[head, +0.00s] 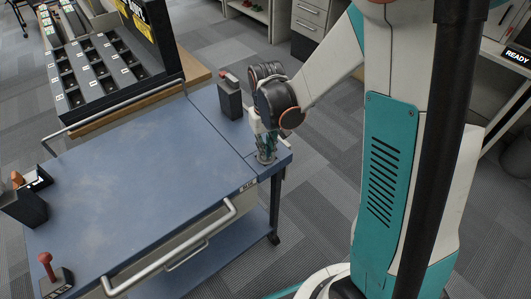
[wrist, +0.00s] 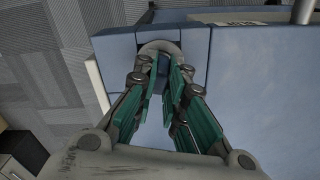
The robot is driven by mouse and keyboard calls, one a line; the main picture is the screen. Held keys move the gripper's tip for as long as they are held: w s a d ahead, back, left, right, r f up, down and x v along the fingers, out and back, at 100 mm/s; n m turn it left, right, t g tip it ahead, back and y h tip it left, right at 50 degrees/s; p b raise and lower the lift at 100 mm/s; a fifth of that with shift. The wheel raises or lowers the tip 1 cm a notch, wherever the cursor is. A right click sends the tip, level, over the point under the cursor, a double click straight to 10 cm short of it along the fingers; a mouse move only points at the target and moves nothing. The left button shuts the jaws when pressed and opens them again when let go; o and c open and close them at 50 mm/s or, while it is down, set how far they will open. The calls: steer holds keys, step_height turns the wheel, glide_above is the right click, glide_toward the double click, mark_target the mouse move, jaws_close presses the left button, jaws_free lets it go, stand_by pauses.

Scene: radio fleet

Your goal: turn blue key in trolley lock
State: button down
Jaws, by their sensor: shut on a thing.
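The blue trolley (head: 130,195) stands in the middle of the head view. My gripper (head: 266,151) points down at its right corner. In the wrist view, the teal fingers of my gripper (wrist: 163,68) close in on a narrow blue piece, which I take for the blue key (wrist: 163,62). It is mostly hidden between the fingers and hard to tell from the blue top. A grey rounded rim (wrist: 160,46), seemingly the trolley lock, curves around the fingertips. The fingers hide its middle, so the key's turn cannot be seen.
A dark radio (head: 230,97) stands on the trolley top beside my arm. A dark box (head: 24,205) and a red-knobbed device (head: 52,275) are at the left. A slotted rack (head: 100,75) is behind. A handle rail (head: 175,255) runs along the front. The middle of the top is clear.

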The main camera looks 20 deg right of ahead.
steer(key=c, duration=1.6)
jaws_free()
steer(key=shift+o, duration=0.2)
steer(key=shift+r, duration=0.1)
step_height(320, 180, up, 12)
